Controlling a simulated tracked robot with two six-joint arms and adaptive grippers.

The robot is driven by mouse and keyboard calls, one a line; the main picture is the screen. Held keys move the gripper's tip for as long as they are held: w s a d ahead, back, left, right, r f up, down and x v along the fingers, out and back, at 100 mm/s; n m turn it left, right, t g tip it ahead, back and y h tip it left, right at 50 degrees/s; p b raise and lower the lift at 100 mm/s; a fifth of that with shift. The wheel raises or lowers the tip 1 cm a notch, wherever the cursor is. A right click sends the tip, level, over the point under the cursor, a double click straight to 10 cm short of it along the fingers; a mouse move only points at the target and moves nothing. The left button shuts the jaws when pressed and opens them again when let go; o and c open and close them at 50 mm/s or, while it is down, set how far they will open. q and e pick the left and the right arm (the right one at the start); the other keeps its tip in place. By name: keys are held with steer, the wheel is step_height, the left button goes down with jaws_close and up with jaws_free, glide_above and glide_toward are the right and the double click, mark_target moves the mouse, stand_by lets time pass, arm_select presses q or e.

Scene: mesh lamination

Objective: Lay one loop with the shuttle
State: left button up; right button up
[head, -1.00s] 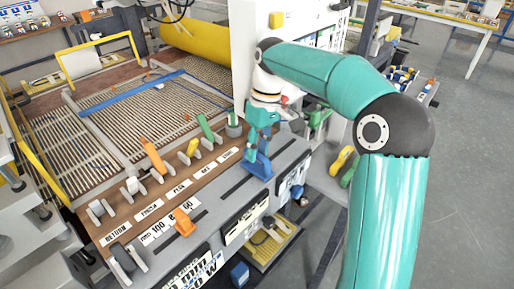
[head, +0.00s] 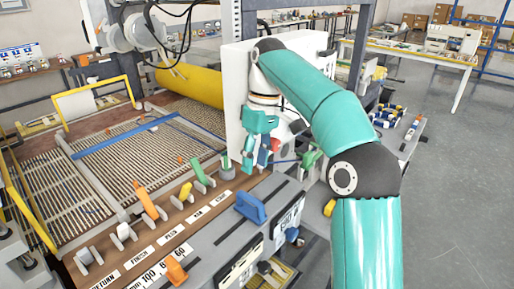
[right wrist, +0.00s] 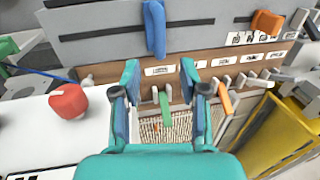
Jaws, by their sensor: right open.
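My right gripper (head: 256,160) is open and empty, pointing down above the far right end of the control panel. In the right wrist view its two fingers (right wrist: 160,68) stand apart, with a green lever (right wrist: 164,108) seen between them and below. A blue handle (head: 250,207) stands in a slot on the grey panel (head: 218,240), nearer than the gripper and apart from it. It also shows in the right wrist view (right wrist: 155,28). A blue bar (head: 125,137) crosses the slatted mesh bed (head: 105,172). I cannot tell which part is the shuttle. My left gripper is not visible.
Yellow (head: 185,192), orange (head: 147,203) and pale (head: 122,232) levers line the brown strip. An orange handle (head: 176,270) sits at the panel's front. A white cabinet (head: 236,80) stands close beside the gripper, with a red knob (right wrist: 68,100). A yellow roll (head: 190,83) lies behind.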

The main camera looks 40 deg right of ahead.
steer(key=r, duration=0.2)
steer(key=shift+d+r, duration=0.3)
steer(key=shift+r, duration=0.05)
stand_by(0.4)
